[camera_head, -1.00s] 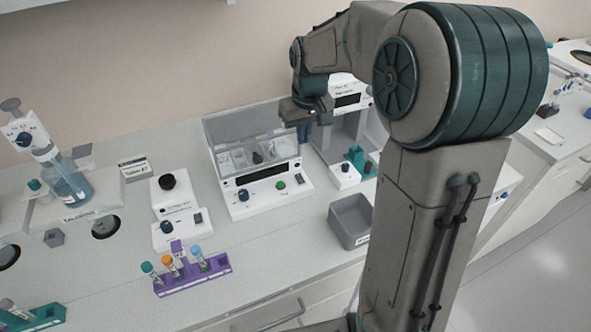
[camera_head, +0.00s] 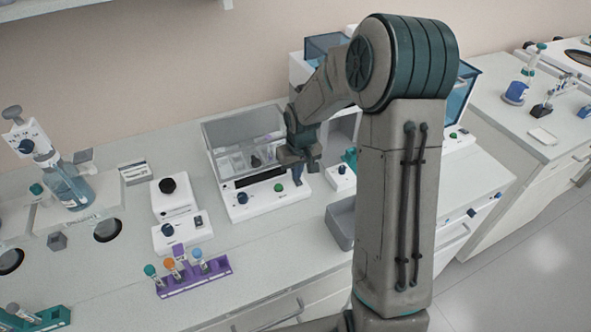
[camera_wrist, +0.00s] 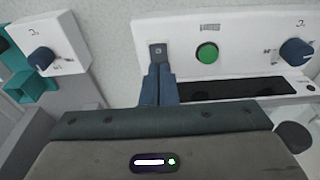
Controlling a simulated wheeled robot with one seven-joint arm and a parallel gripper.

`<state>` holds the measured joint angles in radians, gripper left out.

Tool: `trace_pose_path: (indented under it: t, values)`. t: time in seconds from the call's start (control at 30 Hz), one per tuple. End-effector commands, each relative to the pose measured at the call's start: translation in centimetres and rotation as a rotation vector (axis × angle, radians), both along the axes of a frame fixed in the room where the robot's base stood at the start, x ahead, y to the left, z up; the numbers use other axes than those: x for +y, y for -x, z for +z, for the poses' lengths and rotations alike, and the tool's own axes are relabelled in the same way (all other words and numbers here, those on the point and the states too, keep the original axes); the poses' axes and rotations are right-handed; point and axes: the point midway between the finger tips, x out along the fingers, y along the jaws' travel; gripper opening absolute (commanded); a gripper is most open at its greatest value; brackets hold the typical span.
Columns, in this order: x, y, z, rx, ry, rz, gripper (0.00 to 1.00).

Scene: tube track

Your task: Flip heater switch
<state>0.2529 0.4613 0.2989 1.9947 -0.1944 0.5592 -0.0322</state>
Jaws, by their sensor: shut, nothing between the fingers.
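The white device (camera_head: 228,207) with a clear lidded box on top has a front panel with a blue knob (camera_head: 242,198), a green button (camera_head: 279,187) and a small dark switch. In the wrist view the switch (camera_wrist: 158,49) is a dark rocker on a grey plate beside the green button (camera_wrist: 207,53). My gripper (camera_head: 297,179) is over the right end of this panel and covers the switch in the head view. Its blue fingers (camera_wrist: 160,78) are shut and empty, with tips close to the switch. I cannot tell whether they touch it. The panel label is too small to read.
A white unit with a knob (camera_wrist: 41,58) and a teal part stands close beside the device. A grey bin (camera_head: 341,222) is in front. A purple tube rack (camera_head: 205,277) and small white instruments are to the left.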

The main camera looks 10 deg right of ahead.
Motion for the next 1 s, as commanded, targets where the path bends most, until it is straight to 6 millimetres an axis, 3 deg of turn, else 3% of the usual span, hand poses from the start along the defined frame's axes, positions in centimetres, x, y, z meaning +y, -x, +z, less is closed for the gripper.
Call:
trace_pose_path:
  t: [1.0]
  values:
    - [0.1, -0.1, -1.4, 0.005, -0.001, 0.002, 0.0]
